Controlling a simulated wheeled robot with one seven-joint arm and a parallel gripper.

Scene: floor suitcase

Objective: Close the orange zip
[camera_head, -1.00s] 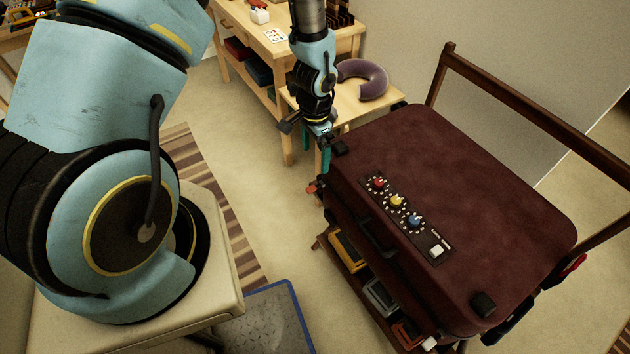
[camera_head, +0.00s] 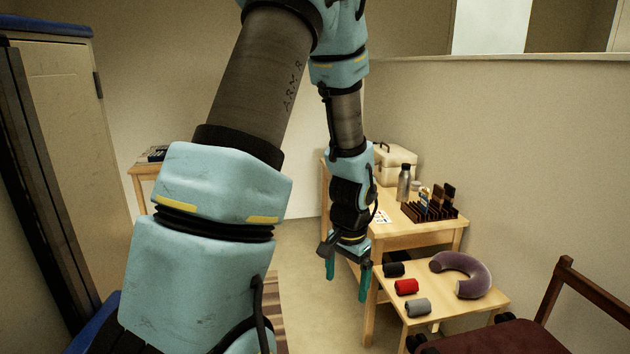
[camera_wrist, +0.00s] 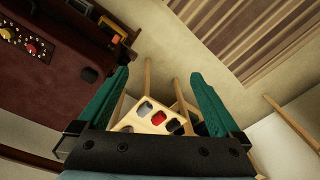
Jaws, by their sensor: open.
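The dark maroon suitcase (camera_head: 545,339) shows only by its corner at the bottom right of the head view. In the wrist view the suitcase (camera_wrist: 50,75) fills the upper left, with a dial panel on it. My gripper (camera_head: 347,283) hangs fingers down in the head view, left of the small wooden table. In the wrist view my gripper (camera_wrist: 160,78) has its two green fingers wide apart with nothing between them. It is apart from the suitcase.
The small table (camera_head: 470,297) holds a purple neck pillow (camera_head: 462,273) and black, red and grey rolls. A taller table (camera_head: 405,233) behind it carries a bottle, a rack and a white box. A wooden rail (camera_head: 590,290) borders the suitcase.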

